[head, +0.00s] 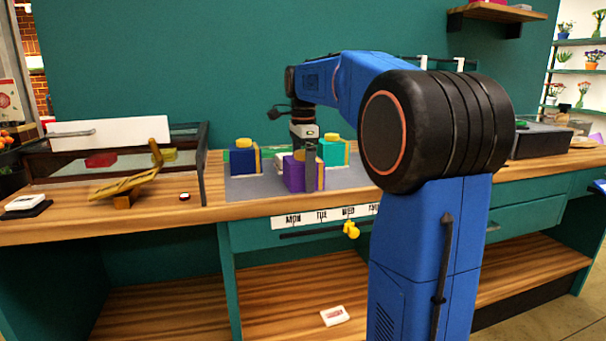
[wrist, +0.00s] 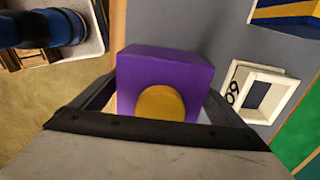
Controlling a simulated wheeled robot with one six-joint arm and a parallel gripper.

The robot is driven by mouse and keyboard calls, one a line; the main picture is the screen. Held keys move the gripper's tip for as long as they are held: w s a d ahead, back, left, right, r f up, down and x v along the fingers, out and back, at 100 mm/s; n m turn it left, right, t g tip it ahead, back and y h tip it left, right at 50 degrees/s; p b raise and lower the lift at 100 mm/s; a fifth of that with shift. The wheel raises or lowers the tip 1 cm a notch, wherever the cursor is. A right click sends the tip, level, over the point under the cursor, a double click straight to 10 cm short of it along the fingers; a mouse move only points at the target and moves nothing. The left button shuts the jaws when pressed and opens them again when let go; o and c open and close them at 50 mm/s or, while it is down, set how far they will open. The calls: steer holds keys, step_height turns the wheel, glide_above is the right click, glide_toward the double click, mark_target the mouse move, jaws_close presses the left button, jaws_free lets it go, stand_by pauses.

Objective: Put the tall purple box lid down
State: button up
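A purple block-shaped lid or box (head: 296,175) stands upright at the front of the grey mat, with a yellow strip down its right side. In the wrist view its purple surface (wrist: 165,68) sits between the two dark fingers, with a round yellow knob (wrist: 160,103) close to my gripper body. My gripper (head: 306,146) points down right over it. The fingertips are partly hidden, so I cannot tell whether they press on it or whether it touches the mat.
A dark blue box (head: 243,160) stands left and a teal box (head: 334,152) right, both with yellow knobs. A white square frame (wrist: 247,90) lies beside the purple piece in the wrist view. A golden stand (head: 133,181) is further left. Grey mat (head: 250,188) shows free room at front left.

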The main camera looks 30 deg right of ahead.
mark_target(303, 151)
steer(key=shift+r, duration=0.1)
step_height(303, 151, up, 12)
steer(key=shift+r, duration=0.1)
steer(key=s+a+f+n+t, duration=0.2)
steer(key=s+a+f+n, duration=0.95)
steer(key=s, duration=0.35)
steer(key=s+a+f+n+t, duration=0.1)
steer(key=s+f+n, duration=0.4)
steer(key=f, duration=0.5)
steer(key=s+a+f+n+t, duration=0.1)
steer(key=s+a+f+n, duration=0.2)
steer(key=s+f, duration=0.7)
steer(key=shift+a+f+n+t, duration=0.15)
steer(key=shift+f+n+t, duration=0.2)
steer(key=shift+n, duration=0.5)
steer(key=shift+s+r, duration=0.1)
steer(key=shift+r, duration=0.05)
